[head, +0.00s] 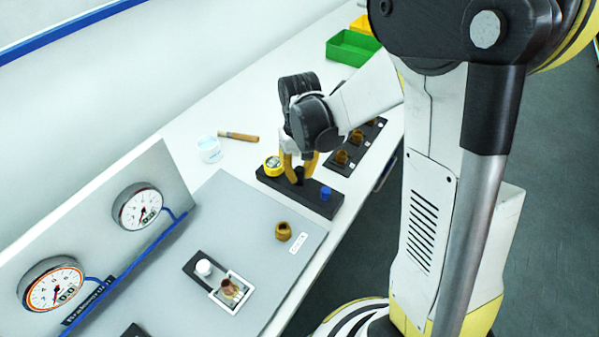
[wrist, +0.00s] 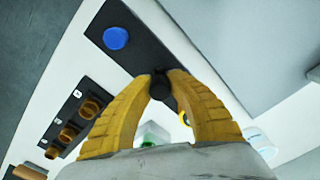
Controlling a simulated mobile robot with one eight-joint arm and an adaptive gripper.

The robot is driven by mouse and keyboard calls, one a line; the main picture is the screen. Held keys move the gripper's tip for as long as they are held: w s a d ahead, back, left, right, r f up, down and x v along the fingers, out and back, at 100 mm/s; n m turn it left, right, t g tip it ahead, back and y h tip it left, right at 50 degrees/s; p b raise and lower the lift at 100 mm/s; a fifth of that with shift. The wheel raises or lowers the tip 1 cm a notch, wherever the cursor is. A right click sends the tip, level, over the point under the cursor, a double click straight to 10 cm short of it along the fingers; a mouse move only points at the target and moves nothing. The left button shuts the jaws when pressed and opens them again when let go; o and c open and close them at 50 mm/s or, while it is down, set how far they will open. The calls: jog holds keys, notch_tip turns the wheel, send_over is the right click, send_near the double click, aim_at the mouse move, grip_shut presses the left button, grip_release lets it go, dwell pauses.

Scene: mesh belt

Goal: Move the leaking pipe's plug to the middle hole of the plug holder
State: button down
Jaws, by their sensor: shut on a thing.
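The plug holder (head: 258,178) is a black block lying across the white bench. It also shows in the wrist view (wrist: 115,18). A blue plug (head: 325,193) stands at its right end, and a yellow plug (head: 273,164) at its left end. My gripper (head: 299,180) points down over the holder's middle. In the wrist view its yellow fingers (wrist: 160,82) are shut on a black plug (wrist: 159,90). The plug is at the middle of the holder, between the other two. I cannot tell how deep it sits; the fingers partly hide the hole.
A grey panel holds an open brown pipe end (head: 283,231), a white-framed fitting (head: 229,290) and two gauges (head: 138,207). Beyond the holder is a black rack with brown fittings (head: 342,157). A white cup (head: 208,149), a brown-handled tool (head: 238,136) and a green bin (head: 352,47) stand farther back.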

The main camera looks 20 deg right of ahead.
aim_at(300, 169)
jog(key=shift+f+b, duration=1.35)
jog(key=c, duration=1.3)
grip_release()
jog(key=shift+o, duration=0.2)
notch_tip(300, 169, up, 12)
jog(key=shift+r, duration=0.1)
